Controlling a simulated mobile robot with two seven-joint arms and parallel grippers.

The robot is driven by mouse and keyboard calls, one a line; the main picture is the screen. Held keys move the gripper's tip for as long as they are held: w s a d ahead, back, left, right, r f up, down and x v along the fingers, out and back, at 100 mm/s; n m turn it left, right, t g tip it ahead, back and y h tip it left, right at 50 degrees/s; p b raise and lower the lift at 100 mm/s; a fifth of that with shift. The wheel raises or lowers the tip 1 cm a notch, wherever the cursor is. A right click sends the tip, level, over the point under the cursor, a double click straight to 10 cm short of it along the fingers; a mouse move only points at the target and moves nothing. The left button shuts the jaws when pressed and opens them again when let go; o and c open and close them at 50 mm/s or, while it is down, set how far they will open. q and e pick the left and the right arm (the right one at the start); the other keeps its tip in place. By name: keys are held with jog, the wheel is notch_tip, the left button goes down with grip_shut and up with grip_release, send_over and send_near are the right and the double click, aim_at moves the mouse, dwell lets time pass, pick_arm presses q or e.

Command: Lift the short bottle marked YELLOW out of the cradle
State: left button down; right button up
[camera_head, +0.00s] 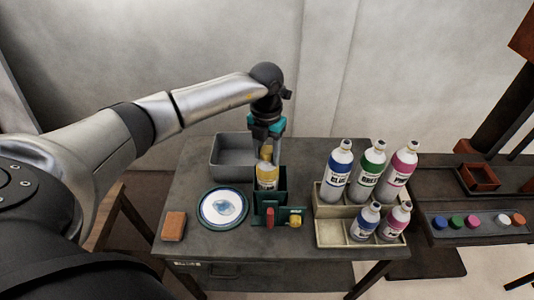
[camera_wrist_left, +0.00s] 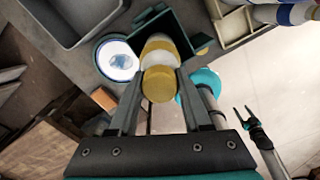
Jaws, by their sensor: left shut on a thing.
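The short YELLOW bottle (camera_head: 266,178) stands upright at the green cradle (camera_head: 282,184), with yellow contents and a pale label whose letters are too small to read. My left gripper (camera_head: 268,148) points straight down from above and is shut on the bottle's upper part. In the left wrist view the fingers (camera_wrist_left: 160,84) flank the round yellow cap (camera_wrist_left: 159,86), and the bottle's white and yellow body (camera_wrist_left: 158,46) shows beyond it. The cradle (camera_wrist_left: 204,47) lies behind it there. Whether the bottle's base still touches the cradle is hidden.
A grey bin (camera_head: 231,157) stands behind left, close to my gripper. A blue-rimmed plate (camera_head: 223,223) and an orange-brown block (camera_head: 174,226) lie left. Several labelled bottles stand in a beige rack (camera_head: 330,236) on the right. Red and yellow knobs (camera_head: 295,221) sit at the cradle's front.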

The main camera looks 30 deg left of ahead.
pick_arm(q)
jog(key=shift+r+p, duration=2.6)
jog(key=shift+r, duration=0.85)
jog(key=s+d+p, duration=0.6)
jog(key=s+p, duration=0.1)
jog(key=s, duration=0.4)
jog(key=shift+d, duration=0.4)
